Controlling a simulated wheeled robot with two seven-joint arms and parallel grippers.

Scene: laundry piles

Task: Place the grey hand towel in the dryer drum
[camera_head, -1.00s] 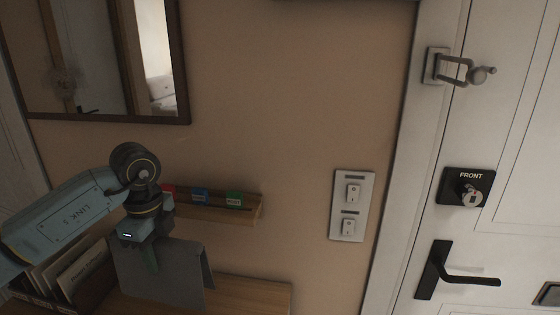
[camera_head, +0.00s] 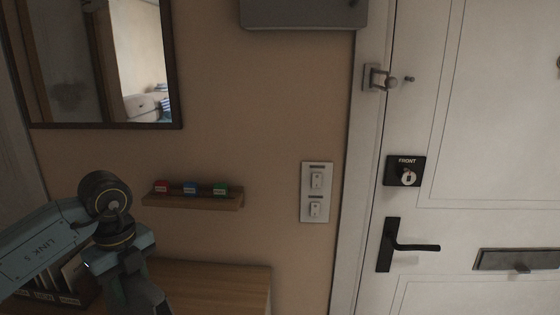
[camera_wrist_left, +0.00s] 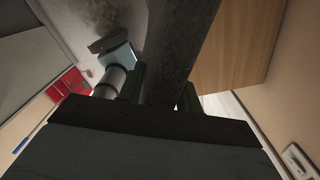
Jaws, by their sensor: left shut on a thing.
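My left gripper (camera_head: 132,272) is at the lower left of the head view, in front of the wooden cabinet. It is shut on the grey hand towel (camera_head: 148,298), whose visible part hangs below the jaws and runs out of the bottom of the picture. In the left wrist view the towel (camera_wrist_left: 178,45) is a dark grey strip running up from between the fingers. The dryer drum is in neither view. My right gripper is not in view.
A wooden cabinet top (camera_head: 220,278) lies beside the left gripper, with files (camera_head: 72,275) at its left. Above are a small shelf (camera_head: 195,202) with coloured blocks, a mirror (camera_head: 95,65) and a switch plate (camera_head: 316,192). A white front door (camera_head: 460,130) is at right.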

